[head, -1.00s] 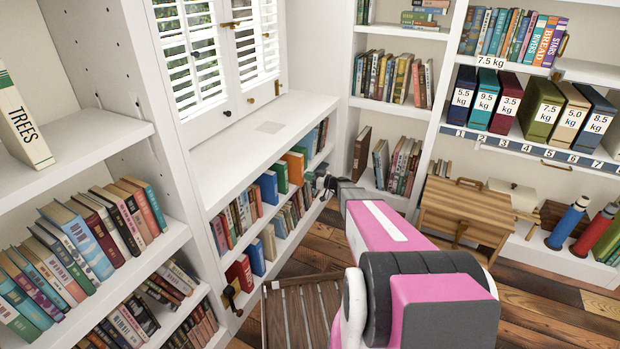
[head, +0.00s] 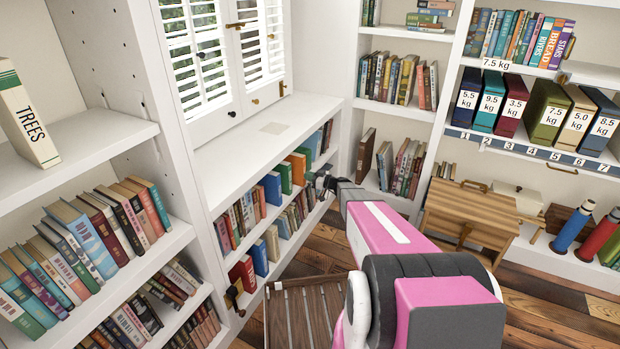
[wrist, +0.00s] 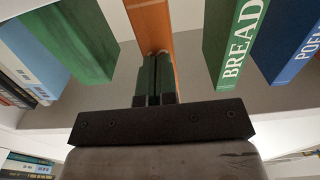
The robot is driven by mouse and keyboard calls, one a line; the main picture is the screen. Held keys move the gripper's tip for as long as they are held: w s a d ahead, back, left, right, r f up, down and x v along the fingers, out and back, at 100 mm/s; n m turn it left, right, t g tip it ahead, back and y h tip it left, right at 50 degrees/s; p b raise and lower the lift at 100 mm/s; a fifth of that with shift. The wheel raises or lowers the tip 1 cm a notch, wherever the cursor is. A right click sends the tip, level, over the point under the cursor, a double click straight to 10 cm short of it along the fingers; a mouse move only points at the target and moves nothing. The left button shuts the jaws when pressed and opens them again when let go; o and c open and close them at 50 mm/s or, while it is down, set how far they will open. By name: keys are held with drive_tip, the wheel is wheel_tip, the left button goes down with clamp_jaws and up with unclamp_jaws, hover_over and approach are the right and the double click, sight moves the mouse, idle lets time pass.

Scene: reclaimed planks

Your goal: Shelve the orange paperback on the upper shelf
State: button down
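The orange paperback (head: 297,167) stands upright on the upper shelf (head: 262,224) of the low white bookcase, among blue and green books. In the wrist view the orange paperback (wrist: 150,22) rises behind my fingers, with a green book to its left and a green BREAD book to its right. My gripper (head: 324,182) is at the front of that shelf, in front of the paperback. In the wrist view my gripper (wrist: 157,60) has its two fingers close together with only a thin line between them. The fingers hide the lower part of the paperback; contact is unclear.
A green BREAD book (wrist: 233,40) and a blue book (wrist: 288,38) stand right of the paperback, across a gap. A lower shelf holds more books. A slatted wooden piece (head: 305,310) and a wooden cabinet (head: 470,215) stand on the floor nearby.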

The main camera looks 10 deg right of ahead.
drive_tip(key=shift+x, duration=1.1)
drive_tip(key=v, duration=0.4)
idle(0.5)
